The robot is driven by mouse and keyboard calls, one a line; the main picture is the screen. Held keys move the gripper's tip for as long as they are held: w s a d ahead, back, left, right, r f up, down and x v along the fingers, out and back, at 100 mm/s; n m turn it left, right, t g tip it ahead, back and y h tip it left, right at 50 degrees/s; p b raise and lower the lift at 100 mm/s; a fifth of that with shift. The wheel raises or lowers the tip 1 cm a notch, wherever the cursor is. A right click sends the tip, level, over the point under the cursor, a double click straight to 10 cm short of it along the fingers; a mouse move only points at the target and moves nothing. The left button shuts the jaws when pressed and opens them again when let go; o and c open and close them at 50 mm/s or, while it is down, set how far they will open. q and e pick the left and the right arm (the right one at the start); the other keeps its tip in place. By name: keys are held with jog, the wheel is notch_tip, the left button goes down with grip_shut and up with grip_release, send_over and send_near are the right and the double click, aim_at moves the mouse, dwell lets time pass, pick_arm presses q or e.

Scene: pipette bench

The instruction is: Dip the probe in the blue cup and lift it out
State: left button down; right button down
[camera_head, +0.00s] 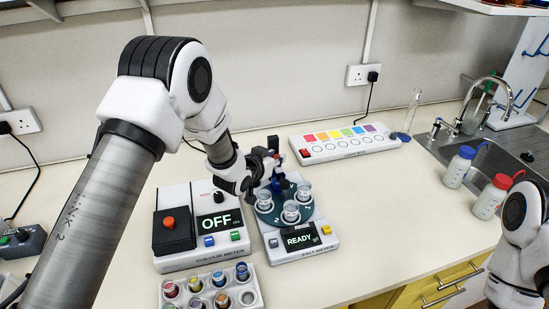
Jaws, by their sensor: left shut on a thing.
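The salt meter (302,256) stands on the bench, its display reading READY. Its round teal plate (277,217) carries clear cups: a left one (264,201), a front one (291,212) and a right one (304,191). I cannot tell which cup is the blue one. My left gripper (272,168) is above the back of the plate, shut on a slim upright thing, apparently the probe. A dark blue part (279,181) shows just below the jaws. The probe's tip is hidden, so I cannot tell whether it is inside a cup. My right gripper is out of view.
The colour meter (203,261), reading OFF, stands left of the salt meter. A rack (229,299) of coloured vials is in front. A colour-chart box (343,153) lies behind. Two wash bottles (459,167) (491,196) stand by the sink at right. The bench between is clear.

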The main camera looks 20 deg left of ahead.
pick_arm(q)
notch_tip(320, 180, up, 6)
jog(key=shift+f+p, duration=0.2)
jog(key=shift+p, duration=0.45)
jog(key=shift+w+f, duration=0.1)
jog(key=c, duration=1.2)
grip_release()
jog(key=shift+w, duration=0.1)
jog(key=v, duration=1.2)
jog(key=shift+f, duration=0.1)
